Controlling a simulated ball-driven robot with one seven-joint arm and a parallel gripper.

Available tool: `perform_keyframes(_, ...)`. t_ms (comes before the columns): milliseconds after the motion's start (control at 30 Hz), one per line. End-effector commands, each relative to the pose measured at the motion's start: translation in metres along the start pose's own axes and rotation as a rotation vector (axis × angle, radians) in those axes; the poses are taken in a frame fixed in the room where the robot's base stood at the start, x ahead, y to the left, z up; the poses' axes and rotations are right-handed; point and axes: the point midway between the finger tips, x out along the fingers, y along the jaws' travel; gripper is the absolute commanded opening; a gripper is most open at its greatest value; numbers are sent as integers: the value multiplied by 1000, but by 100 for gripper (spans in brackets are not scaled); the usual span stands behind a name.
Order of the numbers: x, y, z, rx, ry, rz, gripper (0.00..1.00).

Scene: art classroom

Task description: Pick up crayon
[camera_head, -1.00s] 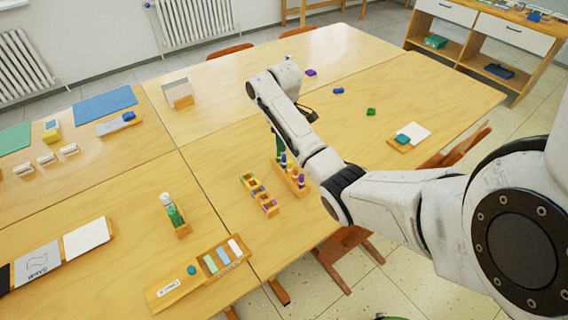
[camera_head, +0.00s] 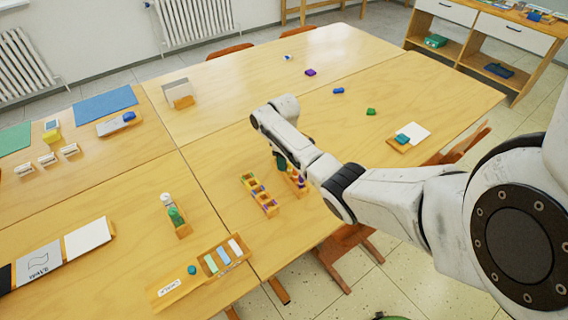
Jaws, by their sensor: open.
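A wooden tray (camera_head: 258,195) with small yellow, purple and red pieces, which look like crayons, lies on the near middle table. Just right of it is a wooden rack (camera_head: 298,185) with upright coloured sticks, now partly covered by my arm. I cannot tell which piece is the task's crayon. My gripper (camera_head: 281,163) points down at the far end of the rack, beyond the tray. It is open, and its fingertips are small and dark. I cannot tell whether they touch anything.
Left of the tray stands a holder with a green-and-white bottle (camera_head: 173,213). A wooden box with coloured bars (camera_head: 222,256) is nearer. Small purple (camera_head: 310,72), blue (camera_head: 338,91) and green (camera_head: 371,112) items lie farther back. The table between is clear.

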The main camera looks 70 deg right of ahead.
Motion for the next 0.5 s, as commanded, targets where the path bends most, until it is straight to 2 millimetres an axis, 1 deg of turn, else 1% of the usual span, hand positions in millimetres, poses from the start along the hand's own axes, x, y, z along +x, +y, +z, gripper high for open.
perform_keyframes(133,0,0,0,0,0,0,48)
perform_keyframes(500,0,0,0,0,0,0,12)
